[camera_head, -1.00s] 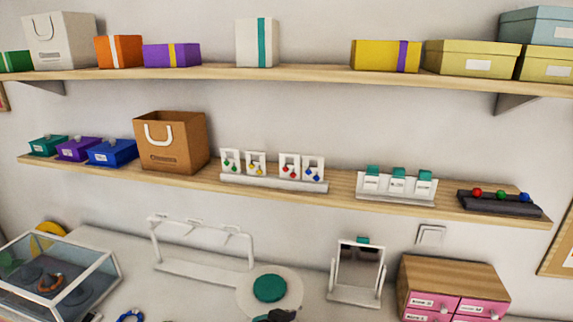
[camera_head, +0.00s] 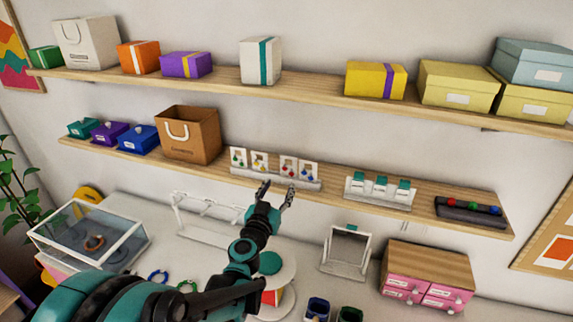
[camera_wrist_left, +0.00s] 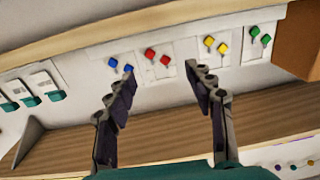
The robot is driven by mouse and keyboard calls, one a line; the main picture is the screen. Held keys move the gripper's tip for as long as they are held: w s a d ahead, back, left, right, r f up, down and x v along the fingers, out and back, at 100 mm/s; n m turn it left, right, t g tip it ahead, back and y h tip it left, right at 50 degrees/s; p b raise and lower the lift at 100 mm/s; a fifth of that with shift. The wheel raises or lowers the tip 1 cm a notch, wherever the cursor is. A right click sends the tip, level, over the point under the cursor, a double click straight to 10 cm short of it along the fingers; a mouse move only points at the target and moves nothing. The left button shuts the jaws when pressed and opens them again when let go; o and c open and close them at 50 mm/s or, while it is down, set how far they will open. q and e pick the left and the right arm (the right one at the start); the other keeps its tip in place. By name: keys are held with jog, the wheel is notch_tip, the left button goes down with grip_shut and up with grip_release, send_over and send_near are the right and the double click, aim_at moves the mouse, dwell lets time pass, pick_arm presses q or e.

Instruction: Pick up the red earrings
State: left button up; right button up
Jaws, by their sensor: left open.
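The red earrings (camera_head: 288,167) hang on a small white card in a row on the middle shelf, between a yellow pair (camera_head: 260,160) and a blue pair (camera_head: 307,174). In the left wrist view the red earrings (camera_wrist_left: 158,57) show between and beyond my open fingers. My left gripper (camera_head: 276,192) is open and empty, just in front of and below the card row. It also shows in the left wrist view (camera_wrist_left: 163,83), fingers spread. My right gripper is not in view.
The white card stand (camera_head: 275,179) sits on the middle shelf (camera_head: 335,190). A brown bag (camera_head: 204,139) is to its left. Green earrings (camera_head: 238,155) hang at its left end. A second stand with teal-topped cards (camera_head: 380,198) is to the right. The upper shelf (camera_head: 310,92) runs above.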

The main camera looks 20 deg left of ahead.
aim_at(288, 171)
pick_arm(q)
jog(key=w, duration=0.3)
jog(key=w+p, duration=0.1)
jog(key=w, duration=0.3)
jog(key=shift+d+r, duration=0.15)
jog(key=shift+s, duration=0.15)
jog(key=c, duration=0.7)
